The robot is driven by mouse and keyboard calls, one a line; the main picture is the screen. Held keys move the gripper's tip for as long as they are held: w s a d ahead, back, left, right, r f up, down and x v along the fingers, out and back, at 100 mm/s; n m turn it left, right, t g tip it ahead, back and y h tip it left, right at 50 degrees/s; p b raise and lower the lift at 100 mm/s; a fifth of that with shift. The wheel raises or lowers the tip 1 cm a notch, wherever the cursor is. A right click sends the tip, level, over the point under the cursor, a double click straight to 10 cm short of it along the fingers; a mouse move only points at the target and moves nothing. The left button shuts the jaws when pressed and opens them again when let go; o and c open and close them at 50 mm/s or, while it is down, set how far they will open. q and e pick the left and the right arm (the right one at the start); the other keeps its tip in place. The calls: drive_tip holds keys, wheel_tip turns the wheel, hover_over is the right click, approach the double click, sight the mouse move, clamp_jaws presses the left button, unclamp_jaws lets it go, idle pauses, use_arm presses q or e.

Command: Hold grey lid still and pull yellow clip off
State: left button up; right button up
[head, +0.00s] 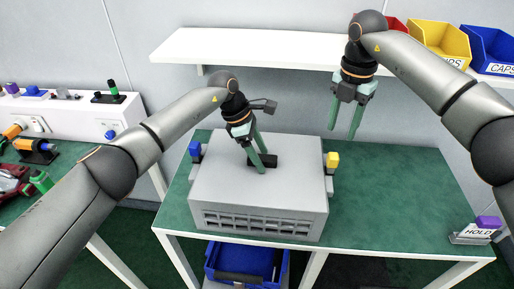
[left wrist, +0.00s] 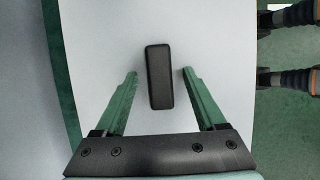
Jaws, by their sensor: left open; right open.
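A grey box with a flat grey lid (head: 225,188) stands on the green table. A black handle (head: 268,161) sits on the lid's middle; it shows in the left wrist view (left wrist: 158,77). A yellow clip (head: 332,160) is on the box's right side, and a blue clip (head: 195,149) is on its left side. My left gripper (head: 262,164) is open over the lid, its fingers on either side of the handle with gaps in the wrist view. My right gripper (head: 342,130) is open and empty, raised behind and above the yellow clip.
A white shelf (head: 260,48) with red, yellow (head: 440,40) and blue bins is above the table's back. A HOLD sign (head: 476,232) with a purple piece stands at the right front. A blue crate (head: 240,264) is below.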

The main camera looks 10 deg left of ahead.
use_arm(q)
clamp_jaws()
idle(0.6)
idle(0.6)
idle(0.9)
